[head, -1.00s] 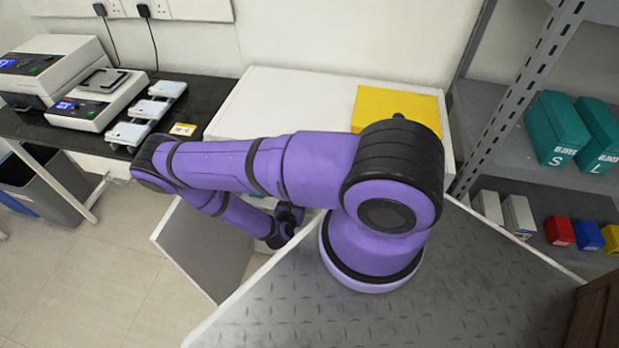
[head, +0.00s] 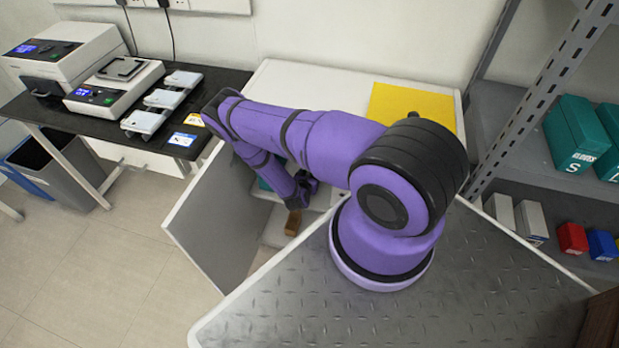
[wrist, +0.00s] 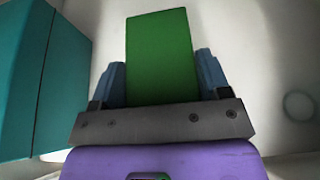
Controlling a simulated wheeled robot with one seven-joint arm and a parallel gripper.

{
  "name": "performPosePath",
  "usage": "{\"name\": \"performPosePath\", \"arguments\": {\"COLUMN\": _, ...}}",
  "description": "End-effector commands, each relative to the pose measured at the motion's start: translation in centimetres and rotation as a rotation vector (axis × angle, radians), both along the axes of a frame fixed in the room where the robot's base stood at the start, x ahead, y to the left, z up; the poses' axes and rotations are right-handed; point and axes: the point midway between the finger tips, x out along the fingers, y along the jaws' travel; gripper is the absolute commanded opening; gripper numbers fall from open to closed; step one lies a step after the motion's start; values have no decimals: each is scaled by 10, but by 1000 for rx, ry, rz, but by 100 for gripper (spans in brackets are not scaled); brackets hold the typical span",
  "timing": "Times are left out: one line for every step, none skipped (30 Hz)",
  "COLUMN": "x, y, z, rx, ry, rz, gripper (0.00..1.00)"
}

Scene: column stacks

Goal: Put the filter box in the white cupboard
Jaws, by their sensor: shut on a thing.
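The green filter box (wrist: 160,40) is held between the blue fingers of my gripper (wrist: 162,68) in the wrist view. The white cupboard (head: 305,85) stands against the wall in the head view, with its door (head: 212,220) swung open to the left. My gripper (head: 303,190) reaches down at the cupboard's open front in the head view. The filter box is hidden there, behind my arm. In the wrist view pale surfaces surround the filter box. I cannot tell whether it touches any of them.
A teal box (wrist: 45,85) stands close on the left in the wrist view. A brown block (head: 293,222) lies low in the cupboard. A yellow sheet or box (head: 415,105) lies on the cupboard top. A grey shelf rack (head: 535,100) stands right; a black bench (head: 60,120) stands left.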

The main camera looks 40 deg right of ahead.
Motion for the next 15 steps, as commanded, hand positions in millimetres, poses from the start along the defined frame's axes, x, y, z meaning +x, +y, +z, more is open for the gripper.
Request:
{"name": "performPosePath", "arguments": {"x": 0, "y": 0, "z": -5, "rx": 0, "ry": -2, "rz": -1, "gripper": 40}}
{"name": "performPosePath", "arguments": {"x": 0, "y": 0, "z": -7, "rx": 0, "ry": -2, "rz": -1, "gripper": 40}}
{"name": "performPosePath", "arguments": {"x": 0, "y": 0, "z": -9, "rx": 0, "ry": -2, "rz": -1, "gripper": 40}}
{"name": "performPosePath", "arguments": {"x": 0, "y": 0, "z": -9, "rx": 0, "ry": -2, "rz": -1, "gripper": 40}}
{"name": "performPosePath", "arguments": {"x": 0, "y": 0, "z": -9, "rx": 0, "ry": -1, "rz": 0, "gripper": 40}}
{"name": "performPosePath", "arguments": {"x": 0, "y": 0, "z": -9, "rx": 0, "ry": -1, "rz": 0, "gripper": 40}}
{"name": "performPosePath", "arguments": {"x": 0, "y": 0, "z": -9, "rx": 0, "ry": -2, "rz": 1, "gripper": 40}}
{"name": "performPosePath", "arguments": {"x": 0, "y": 0, "z": -9, "rx": 0, "ry": -2, "rz": 1, "gripper": 40}}
{"name": "performPosePath", "arguments": {"x": 0, "y": 0, "z": -9, "rx": 0, "ry": -2, "rz": 1, "gripper": 40}}
{"name": "performPosePath", "arguments": {"x": 0, "y": 0, "z": -9, "rx": 0, "ry": -2, "rz": 1, "gripper": 40}}
{"name": "performPosePath", "arguments": {"x": 0, "y": 0, "z": -9, "rx": 0, "ry": -2, "rz": 1, "gripper": 40}}
{"name": "performPosePath", "arguments": {"x": 0, "y": 0, "z": -10, "rx": -1, "ry": -1, "rz": 1, "gripper": 40}}
{"name": "performPosePath", "arguments": {"x": 0, "y": 1, "z": -10, "rx": -1, "ry": -1, "rz": 1, "gripper": 40}}
{"name": "performPosePath", "arguments": {"x": 0, "y": 1, "z": -11, "rx": 0, "ry": -1, "rz": 2, "gripper": 40}}
{"name": "performPosePath", "arguments": {"x": 0, "y": 1, "z": -11, "rx": -1, "ry": -1, "rz": 1, "gripper": 74}}
